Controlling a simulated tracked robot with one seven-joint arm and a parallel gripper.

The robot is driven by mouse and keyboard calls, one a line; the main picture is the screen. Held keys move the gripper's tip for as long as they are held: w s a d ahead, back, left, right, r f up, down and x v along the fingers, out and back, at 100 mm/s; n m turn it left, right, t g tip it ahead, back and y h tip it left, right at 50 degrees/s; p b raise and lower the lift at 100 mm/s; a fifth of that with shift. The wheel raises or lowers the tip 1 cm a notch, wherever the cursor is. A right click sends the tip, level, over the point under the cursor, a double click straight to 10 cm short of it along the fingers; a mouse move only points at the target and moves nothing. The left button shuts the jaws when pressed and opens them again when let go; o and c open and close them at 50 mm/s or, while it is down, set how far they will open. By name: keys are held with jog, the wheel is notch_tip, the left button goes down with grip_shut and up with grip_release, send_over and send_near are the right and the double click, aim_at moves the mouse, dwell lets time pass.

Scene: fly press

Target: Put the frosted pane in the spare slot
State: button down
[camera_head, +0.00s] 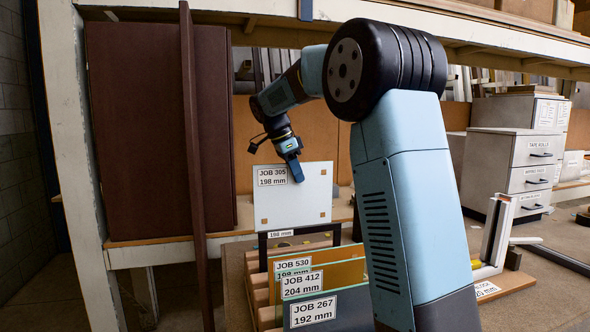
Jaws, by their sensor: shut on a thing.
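The pale, whitish pane (305,204), labelled JOB 305, 198 mm, is upright. I take it for the frosted pane. My gripper (293,172) is shut on its top edge. The pane is at the far end of a wooden slotted rack (262,297). Whether its lower edge is clear of the rack or in a slot I cannot tell. Just below it shows a black-edged piece (263,246) with a 198 mm label. Nearer in the rack stand panes labelled JOB 530 (345,270), JOB 412 (350,298) and JOB 267 (350,312). The spare slot cannot be made out.
A tall dark brown panel (192,150) stands upright left of the rack, before a brown board (130,130). A shelf beam (470,28) crosses above. Grey drawers (520,165) and a white corner frame (495,235) on a wooden board are at right. My arm hides the rack's right side.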

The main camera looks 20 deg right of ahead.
aim_at(279, 186)
jog(key=shift+f, duration=8.15)
jog(key=c, duration=1.1)
grip_release()
jog(key=v, duration=1.3)
jog(key=shift+a+f, duration=0.1)
jog(key=shift+f, duration=0.05)
jog(key=shift+a+r, duration=0.15)
jog(key=shift+r, duration=0.25)
